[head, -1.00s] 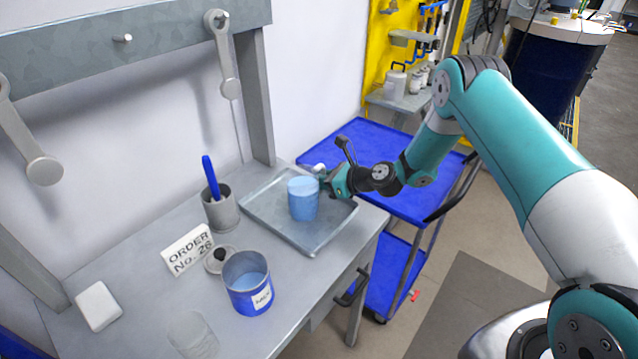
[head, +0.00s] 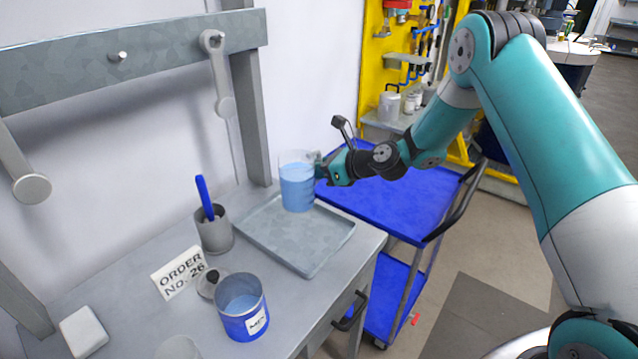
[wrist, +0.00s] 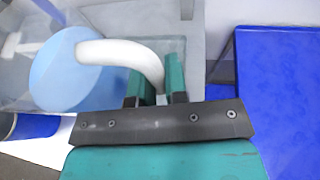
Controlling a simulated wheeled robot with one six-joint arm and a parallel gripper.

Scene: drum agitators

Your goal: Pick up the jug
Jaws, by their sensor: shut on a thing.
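The jug (head: 297,188) is clear with light blue liquid in it. It hangs upright above the back part of the grey metal tray (head: 318,262). My gripper (head: 325,172) is at its right side, shut on its handle. In the wrist view the white curved handle (wrist: 122,55) runs in between the green fingers of my gripper (wrist: 158,92). The round blue liquid surface (wrist: 72,75) shows to the left. The exact contact of the fingers on the handle is partly hidden.
On the bench stand a blue tin (head: 243,308) with blue liquid, a grey cup (head: 214,232) with a blue-handled tool, an order sign (head: 178,272) and a white block (head: 83,330). A blue trolley (head: 400,205) is to the right. A grey post (head: 252,110) rises behind the jug.

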